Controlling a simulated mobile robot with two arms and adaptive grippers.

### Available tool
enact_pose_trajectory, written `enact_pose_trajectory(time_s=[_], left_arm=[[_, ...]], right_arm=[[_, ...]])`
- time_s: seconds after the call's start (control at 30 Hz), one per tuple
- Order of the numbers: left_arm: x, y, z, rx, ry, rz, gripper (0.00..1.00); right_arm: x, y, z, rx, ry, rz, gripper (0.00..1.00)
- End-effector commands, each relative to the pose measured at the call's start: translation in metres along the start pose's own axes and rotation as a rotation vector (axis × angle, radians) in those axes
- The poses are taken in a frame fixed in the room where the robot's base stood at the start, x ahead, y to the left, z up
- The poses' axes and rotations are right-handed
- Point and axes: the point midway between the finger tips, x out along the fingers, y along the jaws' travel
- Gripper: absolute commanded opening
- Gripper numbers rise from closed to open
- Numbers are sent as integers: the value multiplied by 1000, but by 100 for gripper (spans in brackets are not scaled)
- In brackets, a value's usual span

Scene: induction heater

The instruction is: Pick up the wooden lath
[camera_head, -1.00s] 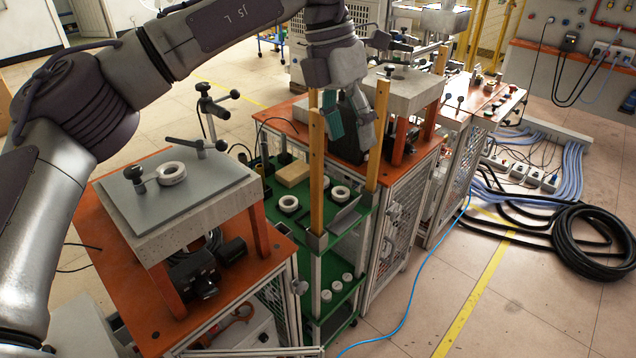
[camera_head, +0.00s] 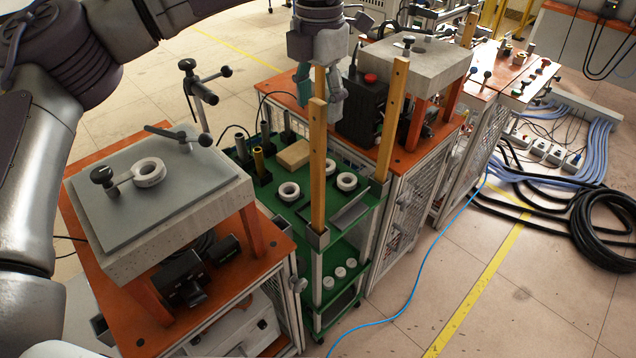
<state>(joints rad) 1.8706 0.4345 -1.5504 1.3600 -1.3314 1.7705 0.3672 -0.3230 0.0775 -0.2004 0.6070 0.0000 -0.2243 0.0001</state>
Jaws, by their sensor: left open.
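Upright wooden laths stand at the green cart. One lath (camera_head: 318,170) rises from the cart's near corner, and another lath (camera_head: 392,115) stands at its right corner. A lath top (camera_head: 320,82) shows just behind the near one; its lower part is hidden. My left gripper (camera_head: 319,92) points down and is open, with teal fingertips on either side of that rear top in the picture. I cannot tell whether they touch it or how far apart in depth they are. My right gripper is not in view.
The green cart (camera_head: 270,200) carries a wooden block (camera_head: 294,154), white rings and dark posts. Orange-topped benches with raised plates stand at left (camera_head: 150,205) and right (camera_head: 420,60). A blue cable (camera_head: 420,275) and black hose coil (camera_head: 605,225) lie on the floor.

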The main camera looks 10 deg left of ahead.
Motion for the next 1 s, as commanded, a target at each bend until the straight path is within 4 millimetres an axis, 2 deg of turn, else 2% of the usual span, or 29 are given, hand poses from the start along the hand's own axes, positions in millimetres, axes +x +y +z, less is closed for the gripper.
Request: enact_pose_trajectory(time_s=[0.13, 0.27, 0.47, 0.7, 0.77, 1.0], left_arm=[[8, 1, 0, 0, 1, 0, 60], [26, 4, 1, 1, 2, -1, 60], [51, 4, 1, -1, -1, 0, 60], [55, 4, 2, -1, -2, 0, 60], [55, 4, 2, -1, -2, 0, 54], [54, 4, 2, 0, -2, 0, 14]], right_arm=[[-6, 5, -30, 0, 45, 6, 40], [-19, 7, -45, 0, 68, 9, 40], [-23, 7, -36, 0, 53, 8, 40], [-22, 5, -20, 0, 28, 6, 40], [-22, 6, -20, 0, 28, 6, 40], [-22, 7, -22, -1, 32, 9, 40]])
